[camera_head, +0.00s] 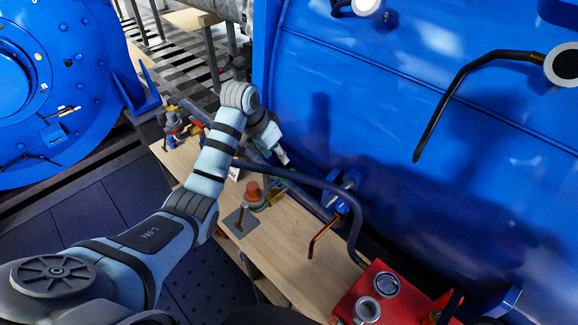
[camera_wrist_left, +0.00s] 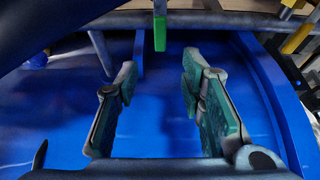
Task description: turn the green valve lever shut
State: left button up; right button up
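In the left wrist view, the green valve lever (camera_wrist_left: 160,33) hangs down from a pipe along the top of the picture. It lies beyond my left gripper (camera_wrist_left: 160,70) and lines up with the gap between its fingers, apart from both. The two teal-padded fingers are spread wide with nothing between them. In the head view, my left gripper (camera_head: 276,150) is over the bench beside the big blue casing, partly hidden by my wrist. I cannot make out the lever clearly in the head view. My right gripper is not in view.
A wooden bench (camera_head: 285,238) runs along the blue casing (camera_head: 420,110). It carries an orange-topped fitting (camera_head: 253,191), a dark hose (camera_head: 315,181), a bent copper rod (camera_head: 322,236) and a red box (camera_head: 365,283) with round gauges. A blue motor (camera_head: 60,90) stands at left.

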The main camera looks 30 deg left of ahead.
pick_arm(q)
send_near(288, 173)
notch_tip(288, 173, down, 2)
jog(key=shift+d+f, duration=0.1)
jog(key=x, duration=0.2)
jog(key=w+b+x, duration=0.1)
jog(key=x, duration=0.2)
jog(key=shift+f, duration=0.1)
jog(key=shift+w+f, duration=0.2)
jog(key=shift+f, duration=0.05)
jog(key=shift+s+r, duration=0.25)
jog(key=shift+c, duration=0.6)
jog(key=shift+s, duration=0.1)
jog(key=c, duration=0.3)
grip_shut()
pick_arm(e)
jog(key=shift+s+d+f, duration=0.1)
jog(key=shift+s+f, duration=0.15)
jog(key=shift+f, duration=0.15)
